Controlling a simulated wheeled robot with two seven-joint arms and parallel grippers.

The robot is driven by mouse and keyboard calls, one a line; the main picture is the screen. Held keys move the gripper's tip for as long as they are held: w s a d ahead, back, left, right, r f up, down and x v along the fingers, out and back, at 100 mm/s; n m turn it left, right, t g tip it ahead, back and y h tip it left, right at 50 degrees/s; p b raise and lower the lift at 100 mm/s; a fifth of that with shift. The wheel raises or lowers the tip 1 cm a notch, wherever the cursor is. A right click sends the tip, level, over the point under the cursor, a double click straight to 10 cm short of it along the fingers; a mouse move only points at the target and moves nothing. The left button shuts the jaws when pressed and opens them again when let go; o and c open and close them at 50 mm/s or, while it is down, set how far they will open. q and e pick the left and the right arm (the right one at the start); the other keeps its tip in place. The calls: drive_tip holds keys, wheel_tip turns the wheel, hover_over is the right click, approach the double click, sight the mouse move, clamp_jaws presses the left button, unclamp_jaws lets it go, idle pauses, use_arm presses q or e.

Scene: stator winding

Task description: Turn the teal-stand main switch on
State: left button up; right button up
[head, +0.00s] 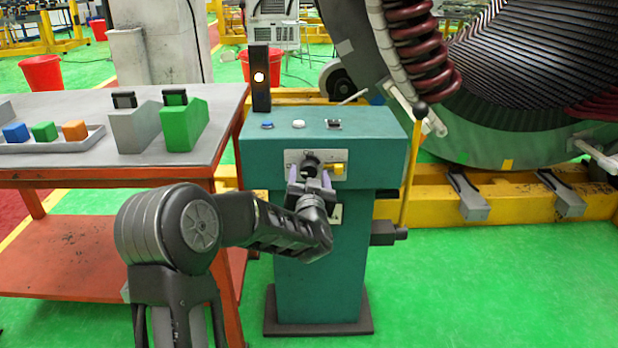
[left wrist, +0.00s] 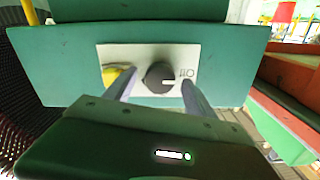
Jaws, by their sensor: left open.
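The teal stand (head: 318,255) stands in the middle of the head view. The main switch is a dark round knob (head: 310,160) on a pale plate on the stand's front. In the left wrist view the knob (left wrist: 160,77) has a white mark pointing right, towards printed marks on the plate (left wrist: 186,73). My left gripper (head: 311,178) is open in front of the plate. In the left wrist view, its two fingers (left wrist: 158,86) lie to either side of the knob, with gaps seen between. The fingers partly hide the plate. My right gripper is not in view.
A yellow part (head: 338,168) sits beside the knob, close to one finger in the left wrist view. A lever with a black ball (head: 420,109) rises at the stand's right. A lamp post (head: 260,78) shows a lit light. A grey table (head: 62,160) stands left.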

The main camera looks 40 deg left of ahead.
use_arm(q)
drive_tip(key=shift+c, duration=0.3)
drive_tip(key=c, duration=1.3)
